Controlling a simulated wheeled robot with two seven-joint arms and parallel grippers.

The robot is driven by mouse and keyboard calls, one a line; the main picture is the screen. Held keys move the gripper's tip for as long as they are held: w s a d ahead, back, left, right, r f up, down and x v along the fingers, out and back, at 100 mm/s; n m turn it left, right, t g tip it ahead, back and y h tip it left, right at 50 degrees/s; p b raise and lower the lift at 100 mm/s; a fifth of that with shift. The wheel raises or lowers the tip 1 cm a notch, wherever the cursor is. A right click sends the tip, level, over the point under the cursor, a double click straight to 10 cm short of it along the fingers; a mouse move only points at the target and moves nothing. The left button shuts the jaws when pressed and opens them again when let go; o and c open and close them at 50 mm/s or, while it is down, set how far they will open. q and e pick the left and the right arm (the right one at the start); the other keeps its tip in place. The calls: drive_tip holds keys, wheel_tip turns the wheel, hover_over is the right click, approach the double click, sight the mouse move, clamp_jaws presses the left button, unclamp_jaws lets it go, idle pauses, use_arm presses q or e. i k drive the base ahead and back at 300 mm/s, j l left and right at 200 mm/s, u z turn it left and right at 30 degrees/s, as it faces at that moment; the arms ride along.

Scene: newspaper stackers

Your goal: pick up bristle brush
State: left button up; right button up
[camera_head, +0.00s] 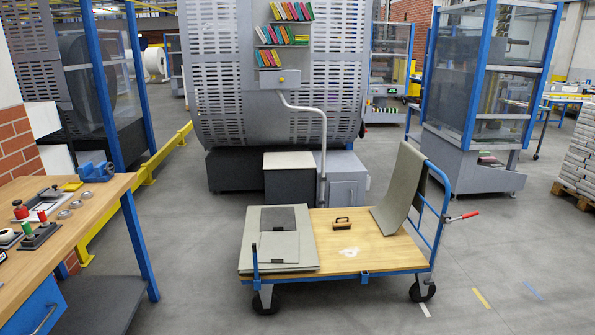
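A small brown and black block-shaped object that looks like the bristle brush (342,223) lies on the wooden deck of the blue cart (352,256). It sits near the middle of the deck, between a stack of grey-green sheets (275,261) on the left and a curved grey-green sheet (402,185) on the right. Its bristles are too small to make out. Neither of my grippers is in view.
A wooden workbench (70,228) with a blue vise (97,171) and small tools stands at the left. A large grey machine (225,90) is behind the cart. A red-handled rod (462,216) sticks out at the cart's right. The floor in front is clear.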

sight(343, 224)
drive_tip(key=i+j, duration=0.1)
drive_tip(key=i, duration=0.5)
drive_tip(key=i+j+z, duration=0.1)
drive_tip(key=i, duration=0.55)
drive_tip(key=i+j, duration=0.15)
drive_tip(key=i, duration=0.45)
drive_tip(key=i+j+z, duration=0.15)
drive_tip(key=i+z, duration=0.3)
drive_tip(key=i+j+z, duration=1.05)
drive_tip(key=j+z, duration=0.25)
